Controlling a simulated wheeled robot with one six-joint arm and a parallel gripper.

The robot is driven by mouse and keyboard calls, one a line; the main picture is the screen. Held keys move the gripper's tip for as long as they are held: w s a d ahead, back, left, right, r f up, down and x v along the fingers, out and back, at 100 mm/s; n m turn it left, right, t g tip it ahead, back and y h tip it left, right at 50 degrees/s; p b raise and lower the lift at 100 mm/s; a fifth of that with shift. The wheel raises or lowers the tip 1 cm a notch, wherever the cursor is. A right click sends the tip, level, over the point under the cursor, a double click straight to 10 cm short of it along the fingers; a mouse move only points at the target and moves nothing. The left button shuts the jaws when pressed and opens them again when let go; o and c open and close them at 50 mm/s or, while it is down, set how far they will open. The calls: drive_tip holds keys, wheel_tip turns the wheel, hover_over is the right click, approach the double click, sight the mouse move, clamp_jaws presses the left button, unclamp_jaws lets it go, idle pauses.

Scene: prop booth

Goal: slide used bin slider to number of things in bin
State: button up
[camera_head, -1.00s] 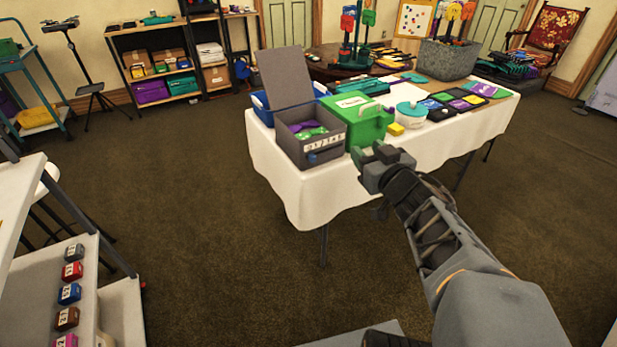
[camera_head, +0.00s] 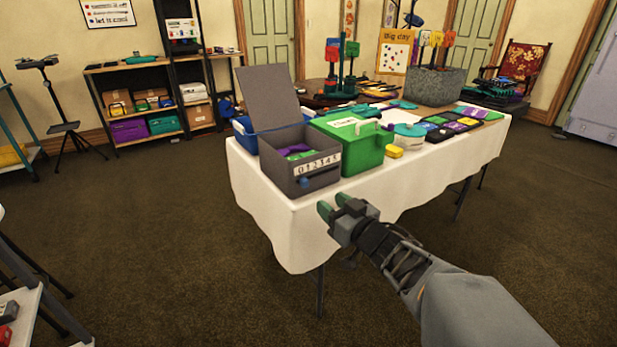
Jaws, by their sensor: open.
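A grey bin (camera_head: 286,178) with its lid (camera_head: 269,97) raised stands at the front left corner of the white-clothed table. Its front carries a white strip (camera_head: 318,163) numbered 0 to 5. A small blue slider (camera_head: 305,182) sits below the strip's left end, near 0 or 1; I cannot tell which exactly. Purple and green things (camera_head: 299,153) lie in the bin, too small and overlapped to count. My gripper (camera_head: 332,206) is open and empty, in front of the tablecloth, lower than the slider and to its right in the picture.
A yellow block (camera_head: 394,152), a teal-lidded white pot (camera_head: 409,133) and coloured tiles (camera_head: 454,127) lie further right. The carpet (camera_head: 170,230) left of the table is clear.

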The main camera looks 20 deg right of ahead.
sight(306, 183)
drive_tip(key=p+x, duration=0.4)
drive_tip(key=x, duration=0.4)
drive_tip(key=shift+w+f, duration=0.1)
drive_tip(key=shift+w, duration=0.15)
drive_tip(key=shift+x, duration=0.85)
clamp_jaws()
